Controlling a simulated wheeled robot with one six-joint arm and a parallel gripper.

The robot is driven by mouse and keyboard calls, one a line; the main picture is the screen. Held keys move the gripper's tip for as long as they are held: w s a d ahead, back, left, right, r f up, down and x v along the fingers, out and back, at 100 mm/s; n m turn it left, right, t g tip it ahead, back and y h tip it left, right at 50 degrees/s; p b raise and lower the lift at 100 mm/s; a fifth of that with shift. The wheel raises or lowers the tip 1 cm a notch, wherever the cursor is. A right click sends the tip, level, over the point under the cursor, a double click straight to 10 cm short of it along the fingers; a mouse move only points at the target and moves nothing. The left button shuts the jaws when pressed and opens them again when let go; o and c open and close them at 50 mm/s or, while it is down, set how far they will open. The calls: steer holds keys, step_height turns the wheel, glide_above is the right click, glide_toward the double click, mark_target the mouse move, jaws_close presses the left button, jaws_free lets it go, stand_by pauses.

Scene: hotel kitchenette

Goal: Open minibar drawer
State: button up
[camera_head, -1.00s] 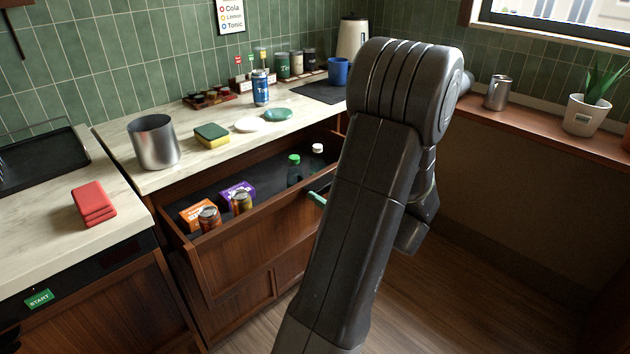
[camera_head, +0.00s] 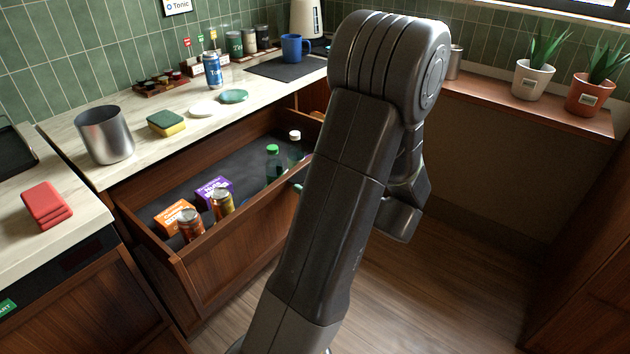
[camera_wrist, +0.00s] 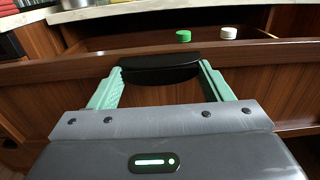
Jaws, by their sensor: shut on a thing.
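The minibar drawer (camera_head: 232,243) is a dark wooden drawer under the counter, pulled well out. Inside stand an orange box (camera_head: 176,217), a purple box (camera_head: 213,189), two cans (camera_head: 190,224) and two bottles (camera_head: 273,166). In the wrist view my gripper (camera_wrist: 160,72) has its green fingers on either side of the black drawer handle (camera_wrist: 160,66) and is shut on it. The wooden drawer front (camera_wrist: 50,95) lies close behind. In the head view my arm hides the handle and most of the gripper.
The counter (camera_head: 120,172) holds a metal bin (camera_head: 104,134), a sponge (camera_head: 166,123), a blue can (camera_head: 212,71) and a blue mug (camera_head: 294,47). Potted plants (camera_head: 533,78) stand on the right ledge. The wooden floor (camera_head: 430,300) at right is clear.

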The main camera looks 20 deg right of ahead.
steer(key=o, duration=1.2)
steer(key=shift+c, duration=0.2)
steer(key=shift+s+d, duration=0.1)
steer(key=v, duration=1.3)
steer(key=shift+s+d+p, duration=0.2)
steer(key=shift+s+p, duration=0.05)
steer(key=shift+p, duration=0.2)
steer(key=shift+w+a, duration=0.1)
steer(key=x, duration=1.3)
steer(key=shift+w+a+b, duration=0.2)
steer(key=shift+w+b, duration=0.1)
steer(key=shift+b, duration=0.15)
steer(key=shift+s, duration=0.1)
